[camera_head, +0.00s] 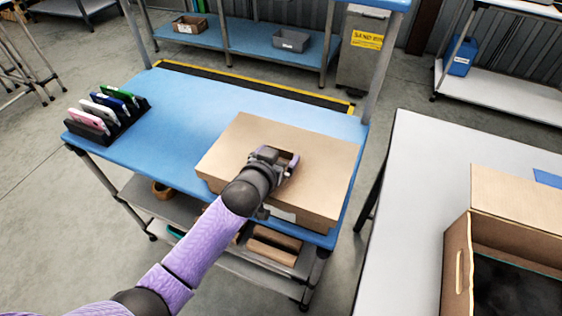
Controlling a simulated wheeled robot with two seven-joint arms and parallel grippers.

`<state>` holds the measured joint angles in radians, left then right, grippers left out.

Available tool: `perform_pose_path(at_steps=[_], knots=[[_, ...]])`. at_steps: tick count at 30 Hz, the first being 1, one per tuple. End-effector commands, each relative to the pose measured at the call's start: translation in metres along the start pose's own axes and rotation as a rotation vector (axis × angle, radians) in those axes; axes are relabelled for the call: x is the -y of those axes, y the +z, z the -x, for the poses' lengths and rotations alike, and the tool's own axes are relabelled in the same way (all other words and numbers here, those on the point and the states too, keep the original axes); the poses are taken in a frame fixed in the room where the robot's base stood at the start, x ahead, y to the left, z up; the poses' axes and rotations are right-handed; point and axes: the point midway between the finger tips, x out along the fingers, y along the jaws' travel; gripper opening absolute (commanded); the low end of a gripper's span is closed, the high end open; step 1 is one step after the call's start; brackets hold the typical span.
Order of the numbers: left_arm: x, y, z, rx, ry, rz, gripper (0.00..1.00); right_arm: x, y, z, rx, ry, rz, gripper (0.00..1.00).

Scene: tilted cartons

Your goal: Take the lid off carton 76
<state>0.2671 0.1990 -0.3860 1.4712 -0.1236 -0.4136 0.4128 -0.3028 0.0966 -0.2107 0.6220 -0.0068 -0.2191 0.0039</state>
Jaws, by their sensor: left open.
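A closed brown carton (325,152) with a flat lid sits on the right part of the blue tabletop. My left gripper (289,166) is open over the middle of the lid, and my forearm hides part of the carton's front. I cannot tell whether the fingers touch the lid. My right gripper is not in view.
A rack of phones (108,115) stands on the left of the blue table (190,105). A grey table (425,160) on the right holds an open cardboard box (515,200). The blue tabletop between rack and carton is clear. Shelves stand behind.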

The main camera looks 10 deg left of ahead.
Motion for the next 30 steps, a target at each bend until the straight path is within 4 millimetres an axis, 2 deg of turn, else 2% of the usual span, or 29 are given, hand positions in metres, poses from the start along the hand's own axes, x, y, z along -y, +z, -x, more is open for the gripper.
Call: perform_pose_path(at_steps=[6, 15, 17, 23, 26, 30], knots=[[0.0, -0.001, -0.001, 0.0, 0.001, 0.0, 1.0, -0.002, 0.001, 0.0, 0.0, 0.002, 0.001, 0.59], [0.0, -0.001, -0.001, 0.0, 0.0, 0.0, 0.36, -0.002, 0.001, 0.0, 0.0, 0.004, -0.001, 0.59], [0.0, -0.001, -0.001, 0.0, 0.0, 0.0, 0.27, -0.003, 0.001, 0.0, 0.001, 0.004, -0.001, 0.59], [0.0, -0.003, 0.0, -0.001, 0.0, 0.0, 0.26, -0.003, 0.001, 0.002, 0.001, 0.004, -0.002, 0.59], [0.0, -0.021, 0.006, -0.004, 0.001, 0.0, 0.26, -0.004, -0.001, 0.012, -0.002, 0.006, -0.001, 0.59], [0.0, -0.06, 0.021, -0.006, 0.0, -0.001, 0.26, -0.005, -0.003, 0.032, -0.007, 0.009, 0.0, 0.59]])
